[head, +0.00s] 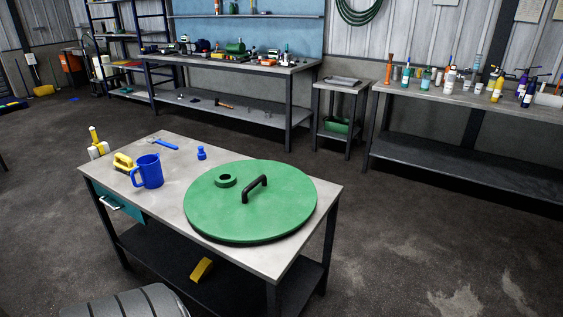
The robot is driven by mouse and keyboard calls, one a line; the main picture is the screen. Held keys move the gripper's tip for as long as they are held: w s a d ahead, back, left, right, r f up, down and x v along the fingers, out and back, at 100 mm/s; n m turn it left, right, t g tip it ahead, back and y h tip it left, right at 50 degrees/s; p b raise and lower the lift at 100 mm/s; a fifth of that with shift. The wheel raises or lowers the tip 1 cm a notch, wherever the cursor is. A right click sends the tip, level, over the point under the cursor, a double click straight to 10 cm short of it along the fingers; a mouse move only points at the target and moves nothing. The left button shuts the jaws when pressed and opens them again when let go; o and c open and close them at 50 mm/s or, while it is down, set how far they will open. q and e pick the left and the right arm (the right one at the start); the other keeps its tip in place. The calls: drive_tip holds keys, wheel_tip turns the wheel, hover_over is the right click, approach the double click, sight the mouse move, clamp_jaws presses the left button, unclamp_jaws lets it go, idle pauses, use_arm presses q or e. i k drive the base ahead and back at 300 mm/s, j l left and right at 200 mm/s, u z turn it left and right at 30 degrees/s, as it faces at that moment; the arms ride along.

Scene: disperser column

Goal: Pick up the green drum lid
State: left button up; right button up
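The green drum lid (283,216) is a large round disc lying flat on the grey table (168,200). A black arched handle (256,188) stands up near its middle. A small round green collar with a dark opening (225,180) sits on the lid to the left of the handle. The lid covers most of the table's right part, with its near edge close to the table's front edge. Neither of my grippers shows in the head view.
Left of the lid on the table are a blue jug (149,171), a small blue bottle (201,153), a yellow item (123,162) and a blue-handled tool (162,143). Workbenches line the back wall. Floor right of the table is clear.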

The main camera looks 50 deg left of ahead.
sight(250, 201)
drive_tip(key=i+l+u, duration=0.1)
drive_tip(key=i+u, duration=0.3)
drive_tip(key=i+l+u, duration=0.2)
drive_tip(key=i+u, duration=0.15)
drive_tip(key=i+l+u, duration=0.4)
drive_tip(key=k+j, duration=0.1)
